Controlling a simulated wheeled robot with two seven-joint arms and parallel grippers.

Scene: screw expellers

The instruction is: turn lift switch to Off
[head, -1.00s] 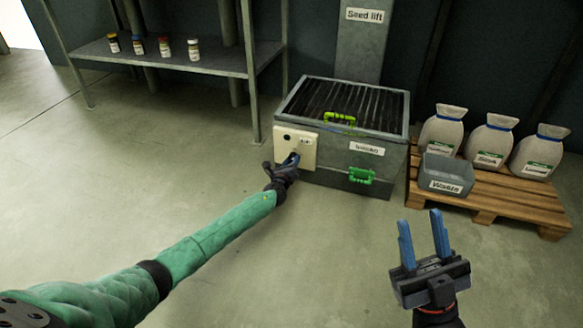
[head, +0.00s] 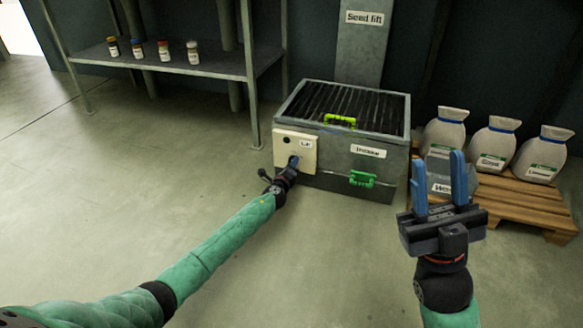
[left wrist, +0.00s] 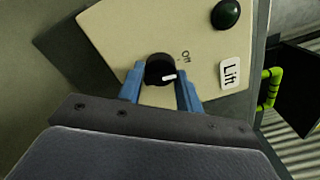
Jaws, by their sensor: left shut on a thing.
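The lift switch is a black knob with a white pointer mark (left wrist: 160,72) in the left wrist view. It sits on a cream panel (left wrist: 130,35) with a "Lift" label and a dark round button or lamp (left wrist: 226,14). An "Off" marking (left wrist: 186,57) is printed to the upper right of the knob; the white mark points right, below that marking. My left gripper (head: 291,166) is at the panel (head: 309,160) in the head view. Its blue fingers are shut on the knob, one on each side.
The panel is on the front left of a grey grated intake box (head: 372,150) with green handles. A shelf (head: 190,62) holds several jars. Floor in front is clear.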

